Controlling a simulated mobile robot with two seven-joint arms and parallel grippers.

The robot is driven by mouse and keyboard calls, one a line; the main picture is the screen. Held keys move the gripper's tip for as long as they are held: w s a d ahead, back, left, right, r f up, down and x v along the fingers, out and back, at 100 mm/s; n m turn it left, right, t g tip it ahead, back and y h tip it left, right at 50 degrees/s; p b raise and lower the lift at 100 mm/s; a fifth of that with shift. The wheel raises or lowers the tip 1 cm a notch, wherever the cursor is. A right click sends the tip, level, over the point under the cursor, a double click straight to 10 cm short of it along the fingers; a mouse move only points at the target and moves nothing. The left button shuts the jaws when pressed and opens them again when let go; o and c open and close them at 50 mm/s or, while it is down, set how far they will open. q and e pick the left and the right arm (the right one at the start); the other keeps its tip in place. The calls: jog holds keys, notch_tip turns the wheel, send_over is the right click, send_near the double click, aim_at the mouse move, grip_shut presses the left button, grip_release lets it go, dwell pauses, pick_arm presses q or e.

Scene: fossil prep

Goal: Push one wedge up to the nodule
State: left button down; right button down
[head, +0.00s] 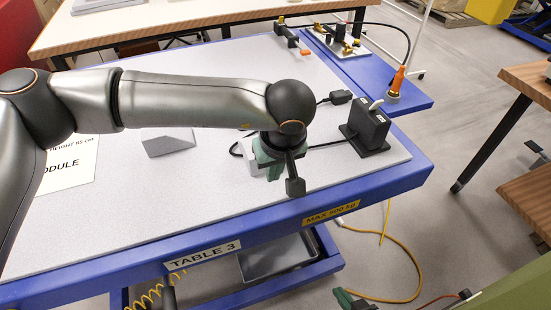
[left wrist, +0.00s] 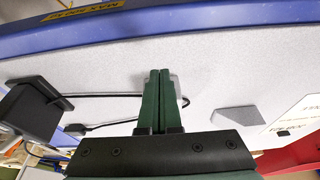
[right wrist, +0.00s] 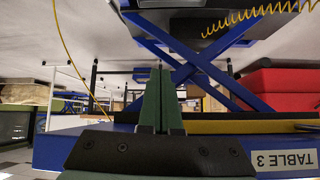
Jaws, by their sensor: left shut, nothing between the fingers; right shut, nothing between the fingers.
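A grey wedge (head: 169,142) lies on the grey tabletop, left of my left gripper (head: 268,160); it also shows in the left wrist view (left wrist: 238,118). A second grey block, perhaps another wedge (head: 247,157), is partly hidden behind my left gripper; its edge shows behind the fingertips in the left wrist view (left wrist: 176,84). My left gripper is shut and empty, pointing down close beside that block; I cannot tell whether they touch. I cannot make out the nodule in any view. My right gripper (right wrist: 160,72) is shut and empty, off the table's front edge.
A white paper (head: 70,165) with printed text lies at left, partly behind my left arm. A black box on a base (head: 368,130) with a cable stands to the right. An orange-tipped tool (head: 397,82) stands at the far right. Bare tabletop lies around the wedge.

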aim_at(245, 144)
pick_arm(q)
jog(key=x, duration=0.4)
jog(key=shift+w+a+p, duration=0.2)
jog(key=shift+w+p, duration=0.15)
jog(key=shift+w, duration=0.2)
jog(key=shift+w+a+p, duration=0.2)
jog(key=shift+w+p, duration=0.15)
jog(key=shift+w, duration=0.25)
jog(key=shift+w+a+f, duration=0.15)
jog(key=shift+w+a, duration=0.05)
jog(key=shift+w, duration=0.6)
